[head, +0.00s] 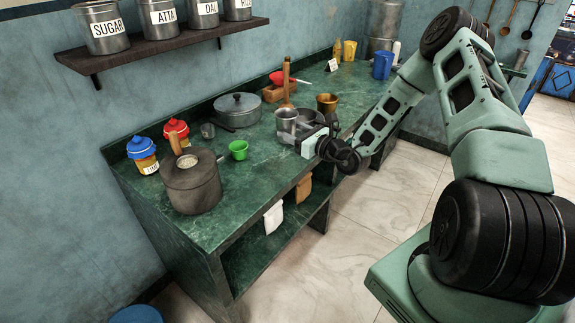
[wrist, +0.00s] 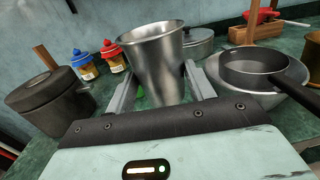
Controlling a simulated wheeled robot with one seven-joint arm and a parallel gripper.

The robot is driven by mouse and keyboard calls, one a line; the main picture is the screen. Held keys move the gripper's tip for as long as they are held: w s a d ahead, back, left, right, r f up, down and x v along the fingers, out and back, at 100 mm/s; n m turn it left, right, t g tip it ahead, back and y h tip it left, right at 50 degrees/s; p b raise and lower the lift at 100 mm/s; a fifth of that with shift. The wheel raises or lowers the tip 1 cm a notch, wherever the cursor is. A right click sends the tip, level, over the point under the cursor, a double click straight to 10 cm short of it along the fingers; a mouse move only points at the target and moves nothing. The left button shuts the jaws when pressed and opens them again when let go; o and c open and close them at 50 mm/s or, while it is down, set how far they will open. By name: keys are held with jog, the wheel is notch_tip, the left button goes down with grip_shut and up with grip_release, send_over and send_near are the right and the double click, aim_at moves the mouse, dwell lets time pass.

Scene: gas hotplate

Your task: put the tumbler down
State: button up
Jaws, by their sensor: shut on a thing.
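The steel tumbler (wrist: 153,62) stands nearly upright, slightly tilted, between the fingers of my gripper (wrist: 160,92) in the wrist view. My gripper is shut on it. In the head view the tumbler (head: 286,119) is in my gripper (head: 291,137), over the front part of the green counter (head: 217,219). I cannot tell whether its base touches the counter; the gripper hides its lower part in the wrist view.
A green cup (head: 238,150) and a dark pressure cooker (head: 192,184) stand left of the tumbler. A lidded pot (head: 238,110) is behind. A brass tumbler (head: 326,103) and a dark pan (wrist: 255,64) are to the right. Bare counter lies near the front edge.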

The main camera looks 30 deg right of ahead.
jog(key=shift+w+d+r, duration=0.4)
jog(key=shift+w+r, duration=0.1)
jog(key=shift+w, duration=0.2)
notch_tip(320, 180, down, 10)
jog(key=shift+r+p, duration=0.25)
jog(key=shift+p, duration=0.2)
jog(key=shift+f, duration=0.15)
jog(key=o, duration=1.1)
